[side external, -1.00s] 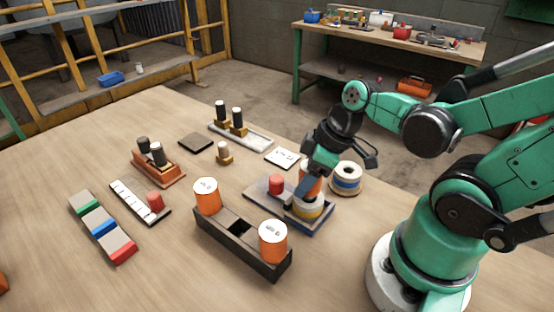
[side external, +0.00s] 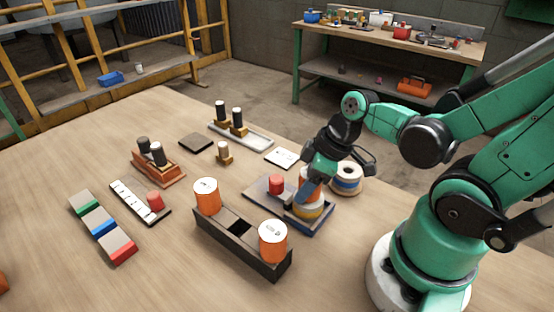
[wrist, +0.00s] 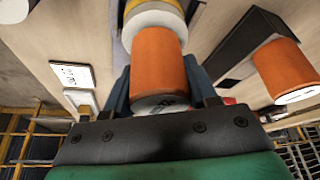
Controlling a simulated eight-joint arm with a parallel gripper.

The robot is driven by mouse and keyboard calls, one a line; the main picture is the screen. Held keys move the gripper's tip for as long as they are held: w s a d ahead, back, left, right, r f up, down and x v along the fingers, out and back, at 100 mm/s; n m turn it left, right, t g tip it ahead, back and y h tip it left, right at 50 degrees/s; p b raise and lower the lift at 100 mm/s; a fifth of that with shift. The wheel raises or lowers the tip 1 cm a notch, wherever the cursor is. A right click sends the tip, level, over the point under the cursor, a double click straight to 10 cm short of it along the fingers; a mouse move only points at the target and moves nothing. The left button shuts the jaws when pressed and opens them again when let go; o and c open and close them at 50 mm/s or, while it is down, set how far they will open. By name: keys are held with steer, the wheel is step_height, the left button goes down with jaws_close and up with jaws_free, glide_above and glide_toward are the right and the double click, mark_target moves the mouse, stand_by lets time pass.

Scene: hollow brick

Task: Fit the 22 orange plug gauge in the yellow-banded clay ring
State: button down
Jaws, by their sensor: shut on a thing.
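My gripper (side external: 311,190) is shut on an orange plug gauge (side external: 316,174). The gauge is upright, directly over the yellow-banded clay ring (side external: 307,210), with its lower end at the ring's top. In the wrist view the gauge (wrist: 158,62) stands between the fingers, its printed end towards the camera; I cannot read the number. The ring (wrist: 154,17) shows just beyond the gauge's far end, and the two look in line. The ring's bore is hidden, so I cannot tell how far the gauge is inside. The ring rests on a blue-edged tray (side external: 317,231).
A red-topped piece (side external: 276,184) stands on the same tray. A black holder (side external: 212,226) in front carries two more orange gauges (side external: 207,196) (side external: 272,241), with an empty square socket between them.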

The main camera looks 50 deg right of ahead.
steer(key=shift+c, duration=0.9)
jaws_free()
steer(key=shift+r, duration=0.1)
steer(key=shift+v, duration=2.7)
